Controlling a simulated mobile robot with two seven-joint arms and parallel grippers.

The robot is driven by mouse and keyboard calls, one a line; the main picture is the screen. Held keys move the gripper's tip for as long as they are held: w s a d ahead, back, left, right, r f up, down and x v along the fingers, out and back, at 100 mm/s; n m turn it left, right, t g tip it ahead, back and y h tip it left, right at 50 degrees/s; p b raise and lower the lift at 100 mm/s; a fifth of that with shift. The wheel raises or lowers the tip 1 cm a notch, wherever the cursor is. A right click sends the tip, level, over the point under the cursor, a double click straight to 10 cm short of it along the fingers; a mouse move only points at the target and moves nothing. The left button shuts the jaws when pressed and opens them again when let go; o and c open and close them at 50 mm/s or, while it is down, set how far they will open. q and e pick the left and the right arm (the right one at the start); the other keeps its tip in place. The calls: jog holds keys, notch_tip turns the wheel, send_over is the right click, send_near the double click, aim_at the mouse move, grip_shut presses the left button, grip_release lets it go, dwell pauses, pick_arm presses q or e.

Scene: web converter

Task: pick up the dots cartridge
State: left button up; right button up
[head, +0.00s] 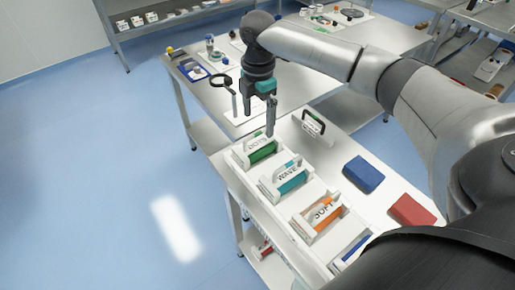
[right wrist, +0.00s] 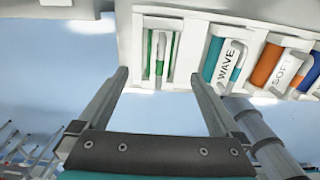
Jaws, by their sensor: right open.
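The dots cartridge (head: 262,153) is green with a white handle plate lettered DOTS. It sits in the far-left slot of a white rack on the metal table. In the right wrist view the green and white cartridge (right wrist: 161,58) shows in its slot, ahead and between the finger lines. My right gripper (head: 260,122) is open and empty, fingers pointing down, above and just behind the cartridge in the head view. In the right wrist view its two fingers (right wrist: 160,76) are wide apart, with no contact on the cartridge visible. My left gripper is not in view.
Beside it in the rack stand the teal WAVE cartridge (head: 290,181), the orange SOFT cartridge (head: 325,218) and a partly hidden blue one (head: 351,250). A blue block (head: 363,174) and a red block (head: 412,211) lie to the right. A black-handled white item (head: 313,124) stands behind.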

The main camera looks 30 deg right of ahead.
aim_at(257, 143)
notch_tip(257, 143, down, 3)
jog(key=shift+f, duration=0.95)
notch_tip(257, 143, down, 4)
jog(key=shift+a+r+b, duration=0.15)
jog(key=shift+b, duration=0.2)
jog(key=shift+f, duration=0.45)
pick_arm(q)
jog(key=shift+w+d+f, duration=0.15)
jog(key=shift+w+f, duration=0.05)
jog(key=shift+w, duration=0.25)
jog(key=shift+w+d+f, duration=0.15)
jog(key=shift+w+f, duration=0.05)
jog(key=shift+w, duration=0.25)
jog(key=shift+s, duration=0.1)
pick_arm(e)
jog(key=shift+c, duration=0.6)
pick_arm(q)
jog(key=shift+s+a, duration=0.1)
pick_arm(e)
jog(key=shift+r, duration=0.1)
grip_shut()
